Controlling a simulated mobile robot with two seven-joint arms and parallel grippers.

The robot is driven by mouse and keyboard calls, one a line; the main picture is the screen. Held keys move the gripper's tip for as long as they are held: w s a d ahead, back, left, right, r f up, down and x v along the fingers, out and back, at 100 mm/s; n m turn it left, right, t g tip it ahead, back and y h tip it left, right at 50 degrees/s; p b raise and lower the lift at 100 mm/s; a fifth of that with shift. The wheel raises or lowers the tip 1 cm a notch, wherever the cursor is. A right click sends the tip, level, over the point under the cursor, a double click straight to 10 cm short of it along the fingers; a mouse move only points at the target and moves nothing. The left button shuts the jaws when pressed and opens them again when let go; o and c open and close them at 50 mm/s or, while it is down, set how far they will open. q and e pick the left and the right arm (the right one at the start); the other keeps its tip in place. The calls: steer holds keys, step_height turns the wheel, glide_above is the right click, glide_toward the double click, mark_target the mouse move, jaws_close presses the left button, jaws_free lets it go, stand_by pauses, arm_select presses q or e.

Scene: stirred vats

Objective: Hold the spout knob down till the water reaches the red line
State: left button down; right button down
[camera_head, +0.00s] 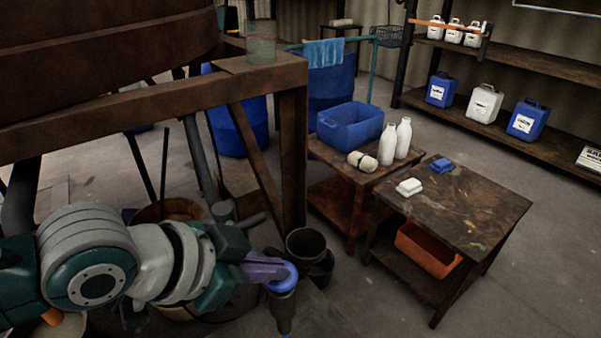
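A clear glass jar (261,50) stands upright on the corner of the rusty frame's top beam. A thin red line runs around its upper part. The jar looks faintly greenish, and I cannot tell a water level in it. My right gripper is out of view.
Dark buckets (305,245) are beside the gripper. Two low tables (470,205) stand at the right, one bearing a blue tub (350,127) and white bottles (403,138).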

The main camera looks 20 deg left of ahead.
arm_select(q)
steer(key=s+a+r+p, duration=0.3)
steer(key=s+r+p, duration=0.2)
steer(key=r, duration=0.6)
steer(key=shift+s, duration=0.45)
steer(key=shift+d, duration=0.1)
steer(key=s+a+n+g+y, duration=0.35)
steer(key=s+n, duration=0.25)
steer(key=s, duration=0.8)
step_height(320, 180, up, 36)
steer(key=p, duration=3.6)
steer(key=shift+w+d+r+g+y, duration=0.15)
steer(key=shift+d+g+y, duration=0.05)
steer(key=shift+g+y, duration=0.2)
